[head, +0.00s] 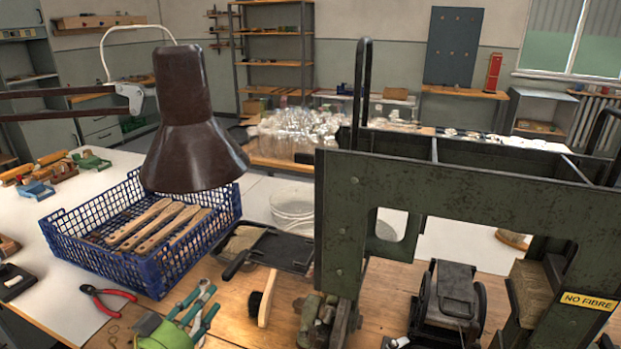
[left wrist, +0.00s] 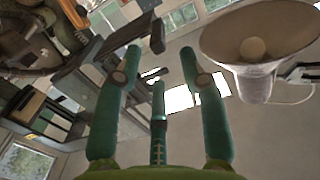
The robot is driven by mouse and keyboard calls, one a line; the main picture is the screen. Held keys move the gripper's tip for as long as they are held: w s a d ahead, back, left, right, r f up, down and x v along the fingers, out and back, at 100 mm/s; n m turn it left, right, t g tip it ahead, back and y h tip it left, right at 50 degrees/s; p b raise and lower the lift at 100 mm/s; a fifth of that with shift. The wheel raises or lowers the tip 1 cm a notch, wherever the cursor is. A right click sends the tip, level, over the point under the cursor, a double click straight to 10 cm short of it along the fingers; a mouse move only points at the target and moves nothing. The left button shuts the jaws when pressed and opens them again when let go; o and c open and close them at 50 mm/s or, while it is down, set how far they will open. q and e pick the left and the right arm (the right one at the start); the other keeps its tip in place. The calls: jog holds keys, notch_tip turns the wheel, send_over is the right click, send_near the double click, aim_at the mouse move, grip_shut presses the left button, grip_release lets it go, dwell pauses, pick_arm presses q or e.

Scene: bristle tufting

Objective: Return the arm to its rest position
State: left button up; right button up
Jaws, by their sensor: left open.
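My left gripper (head: 197,303), with teal fingers on a green body, is low in the head view, at the front of the bench. Its fingers point upward, are spread apart and hold nothing. In the left wrist view, the same fingers (left wrist: 160,70) stand apart with only the room behind them. A small wooden brush (head: 266,298) with dark bristles is just right of the gripper, apart from it. My right gripper is not in view.
A brown lamp shade (head: 190,130) hangs above a blue crate (head: 160,268) of wooden handles. Red pliers (head: 108,297) lie left of the gripper. A dark green machine frame (head: 345,225) with a "NO FIBRE" label (head: 588,301) stands at right. White bench surface (head: 50,295) is partly clear.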

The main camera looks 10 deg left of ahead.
pick_arm(q)
jog(key=s+d+f+g, duration=0.3)
jog(key=s+f+g, duration=0.1)
jog(key=f, duration=0.2)
jog(key=s+d+f+g, duration=0.3)
jog(key=s+d+f, duration=0.15)
jog(key=f, duration=0.25)
jog(key=s+f+g+y, duration=0.2)
jog(key=s+f+g, duration=0.1)
jog(key=s, duration=0.4)
jog(key=s+f+g+y, duration=0.1)
jog(key=s+f+g, duration=0.1)
jog(key=s+g, duration=0.35)
jog(key=s+f, duration=0.2)
jog(key=f, duration=0.9)
jog(key=s+f, duration=0.2)
jog(key=f, duration=1)
jog(key=s+a+f, duration=0.2)
jog(key=s+f, duration=1.2)
jog(key=s, duration=0.1)
jog(key=shift+s+a+f+g, duration=0.15)
jog(key=shift+s+f+g, duration=0.25)
jog(key=shift+g, duration=0.05)
jog(key=shift+w, duration=0.1)
